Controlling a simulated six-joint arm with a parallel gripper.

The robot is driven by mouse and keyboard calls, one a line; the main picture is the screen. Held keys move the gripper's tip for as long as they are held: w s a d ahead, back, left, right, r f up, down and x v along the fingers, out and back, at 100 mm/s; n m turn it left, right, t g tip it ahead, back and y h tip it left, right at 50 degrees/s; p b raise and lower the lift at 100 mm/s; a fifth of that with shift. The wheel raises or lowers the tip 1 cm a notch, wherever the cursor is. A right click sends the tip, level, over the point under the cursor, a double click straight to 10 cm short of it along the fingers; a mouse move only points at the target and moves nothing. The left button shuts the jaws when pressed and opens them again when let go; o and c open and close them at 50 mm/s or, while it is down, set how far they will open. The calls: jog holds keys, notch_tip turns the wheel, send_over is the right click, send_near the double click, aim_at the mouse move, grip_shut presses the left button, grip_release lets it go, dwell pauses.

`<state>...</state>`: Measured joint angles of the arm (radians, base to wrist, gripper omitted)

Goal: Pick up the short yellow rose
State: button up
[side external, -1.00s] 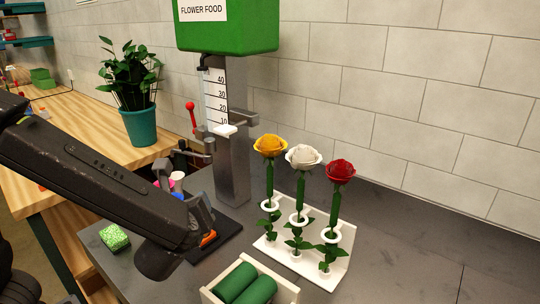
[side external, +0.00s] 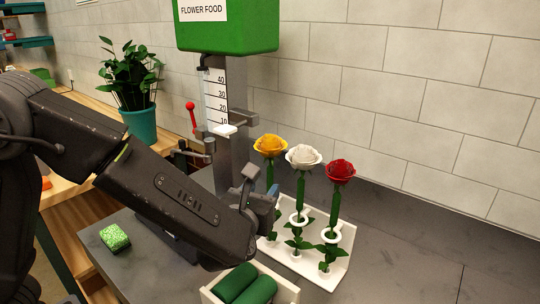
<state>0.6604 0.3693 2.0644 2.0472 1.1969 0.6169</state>
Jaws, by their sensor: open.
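The yellow rose (side external: 270,145) stands upright at the left of a row of three in a white rack (side external: 341,262). Its green stem shows below the bloom, but the lower part is hidden behind my gripper. My gripper (side external: 268,188) is in front of and beside this stem, below the bloom. It is open; whether the stem lies between its fingers I cannot tell. The white rose (side external: 303,156) and the red rose (side external: 340,171) stand upright to the right, each through a white ring.
A white box with green cylinders (side external: 247,284) stands in front of the rack. Behind is the green flower food dispenser (side external: 228,28) with its grey column and red-knobbed lever (side external: 190,107). A green sponge-like block (side external: 115,238) lies at left. The counter right of the rack is clear.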

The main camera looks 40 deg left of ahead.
aim_at(269, 180)
jog(key=x, duration=0.5)
jog(key=shift+a, duration=0.1)
jog(key=c, duration=0.8)
jog(key=shift+r, duration=0.1)
